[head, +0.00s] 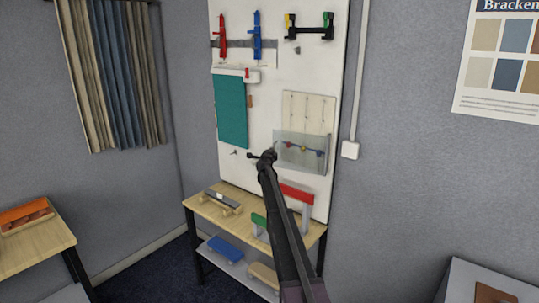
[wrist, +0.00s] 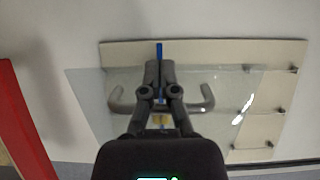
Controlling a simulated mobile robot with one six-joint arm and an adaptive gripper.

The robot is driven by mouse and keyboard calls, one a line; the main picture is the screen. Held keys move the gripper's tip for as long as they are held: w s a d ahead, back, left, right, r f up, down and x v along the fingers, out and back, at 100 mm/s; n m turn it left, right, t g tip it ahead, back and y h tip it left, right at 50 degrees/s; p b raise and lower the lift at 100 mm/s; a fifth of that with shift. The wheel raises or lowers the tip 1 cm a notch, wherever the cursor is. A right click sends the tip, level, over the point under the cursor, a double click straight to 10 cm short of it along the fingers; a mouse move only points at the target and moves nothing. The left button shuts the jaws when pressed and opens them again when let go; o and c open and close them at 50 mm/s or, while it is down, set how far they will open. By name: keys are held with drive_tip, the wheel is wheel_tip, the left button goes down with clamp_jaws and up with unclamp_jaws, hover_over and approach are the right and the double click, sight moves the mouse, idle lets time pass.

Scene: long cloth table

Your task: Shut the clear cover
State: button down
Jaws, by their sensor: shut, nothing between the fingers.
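The clear cover (head: 313,143) is a see-through pane over the lower part of a cream panel (head: 308,107) on the white board. Its left edge reaches past the panel, and it seems to stand off it. A rod with coloured knobs (head: 303,149) shows in the cover's area. In the wrist view the cover (wrist: 85,95) overlaps the cream panel (wrist: 215,50), with a grey bent handle (wrist: 207,95) partly hidden behind my gripper. My gripper (head: 268,155) is shut and empty, just left of the cover. In the wrist view its fingers (wrist: 160,92) lie across the handle; contact is unclear.
A red block on grey legs (head: 297,193) stands below the cover; a red edge (wrist: 25,125) shows at the wrist view's left. A wooden bench (head: 195,203) stands below the board. A teal cloth (head: 231,110) hangs left of my gripper. The wall to the right is mostly clear.

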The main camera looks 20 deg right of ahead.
drive_tip(key=shift+d+x, duration=0.2)
drive_tip(key=shift+x, duration=1.5)
drive_tip(key=shift+s, duration=0.15)
drive_tip(key=shift+a, duration=0.1)
drive_tip(key=s+a, duration=0.3)
drive_tip(key=a, duration=0.9)
drive_tip(key=shift+a, duration=0.3)
drive_tip(key=shift+r, duration=0.1)
